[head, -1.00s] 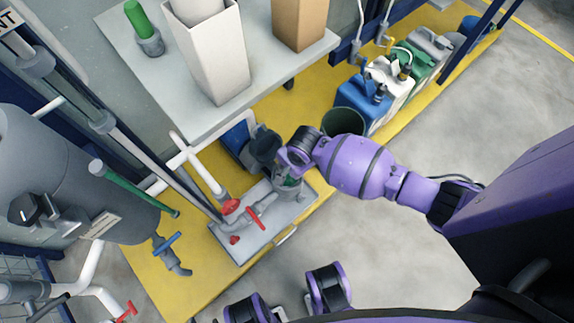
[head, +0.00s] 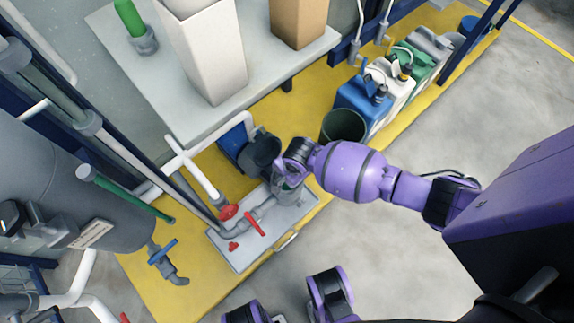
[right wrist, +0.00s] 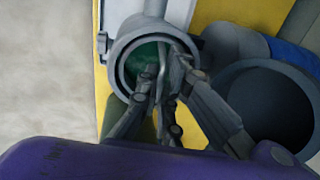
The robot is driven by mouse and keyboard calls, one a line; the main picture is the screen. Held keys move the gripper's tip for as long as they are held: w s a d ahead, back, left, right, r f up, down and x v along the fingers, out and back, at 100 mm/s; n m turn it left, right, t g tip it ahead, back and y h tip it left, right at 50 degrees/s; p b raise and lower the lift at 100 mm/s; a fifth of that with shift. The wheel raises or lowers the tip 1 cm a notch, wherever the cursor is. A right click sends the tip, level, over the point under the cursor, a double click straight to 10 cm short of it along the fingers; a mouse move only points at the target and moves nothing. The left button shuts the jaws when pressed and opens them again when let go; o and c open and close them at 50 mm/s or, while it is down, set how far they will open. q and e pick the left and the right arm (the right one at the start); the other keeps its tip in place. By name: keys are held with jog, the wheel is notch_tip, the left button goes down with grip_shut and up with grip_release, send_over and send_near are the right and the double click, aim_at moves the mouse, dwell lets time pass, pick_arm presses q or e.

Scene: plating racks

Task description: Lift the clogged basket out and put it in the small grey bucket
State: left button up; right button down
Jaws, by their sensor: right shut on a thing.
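The clogged basket (right wrist: 150,54) shows as a green interior inside the round grey strainer housing (right wrist: 118,50) in the right wrist view. My right gripper (right wrist: 160,85) reaches into the housing mouth and is shut on a thin grey bar, seemingly the basket's handle. The basket is still within the housing; its lower part is hidden. In the head view the housing (head: 284,194) stands on a grey tray, with my right gripper (head: 284,176) over it. The small grey bucket (head: 262,148) stands just behind the housing; it also shows in the right wrist view (right wrist: 268,108), empty-looking and dark inside. My left gripper is not visible.
Red-handled valves (head: 229,212) and pipes lie left of the housing. A dark green bucket (head: 343,124) and several jugs (head: 360,95) stand at the right on the yellow platform. A grey table (head: 190,125) with a tall white container (head: 205,60) overhangs behind.

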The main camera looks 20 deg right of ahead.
jog(key=shift+r, duration=0.1)
notch_tip(320, 180, up, 18)
jog(key=p, duration=0.6)
jog(key=shift+p, duration=0.4)
